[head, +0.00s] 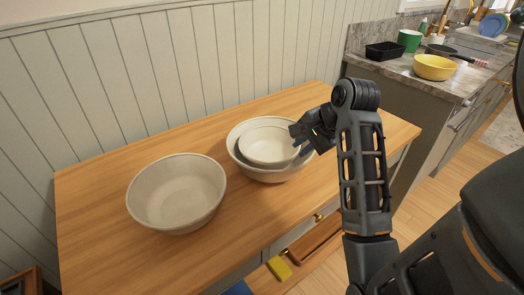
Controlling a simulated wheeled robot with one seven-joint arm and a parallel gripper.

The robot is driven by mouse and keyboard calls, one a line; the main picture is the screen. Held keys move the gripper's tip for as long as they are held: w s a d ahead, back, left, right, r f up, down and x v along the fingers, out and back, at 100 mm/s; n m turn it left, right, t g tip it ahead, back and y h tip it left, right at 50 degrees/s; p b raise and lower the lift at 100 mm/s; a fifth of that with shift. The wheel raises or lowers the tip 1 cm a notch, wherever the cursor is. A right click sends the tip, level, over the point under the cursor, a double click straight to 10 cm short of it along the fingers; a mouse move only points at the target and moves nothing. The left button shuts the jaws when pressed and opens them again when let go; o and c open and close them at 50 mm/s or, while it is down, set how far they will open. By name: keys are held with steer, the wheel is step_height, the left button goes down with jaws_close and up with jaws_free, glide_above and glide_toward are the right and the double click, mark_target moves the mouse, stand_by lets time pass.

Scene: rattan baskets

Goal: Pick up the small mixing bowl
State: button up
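The small mixing bowl (268,145), off-white, sits inside a larger grey-white bowl (243,163) on the wooden table (100,190). A third bowl (176,192), large and off-white, stands apart to the left, empty. My gripper (298,146) is at the right side of the small bowl, over its right rim. The gripper body hides that part of both rims. The fingers are small and partly hidden, so I cannot tell if they are open or touching the rim.
A paneled wall (110,80) rises behind the table. At the right back, a stone counter (400,72) holds a yellow bowl (435,67), a black container (384,51) and a green cup (409,41). A yellow object (279,268) lies below the table's front edge. The table's left part is clear.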

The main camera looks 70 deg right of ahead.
mark_target(290, 157)
steer(key=x, duration=0.7)
steer(key=shift+w+f, duration=0.2)
steer(key=shift+w, duration=0.1)
steer(key=shift+a, duration=0.1)
jaws_close()
stand_by(1.1)
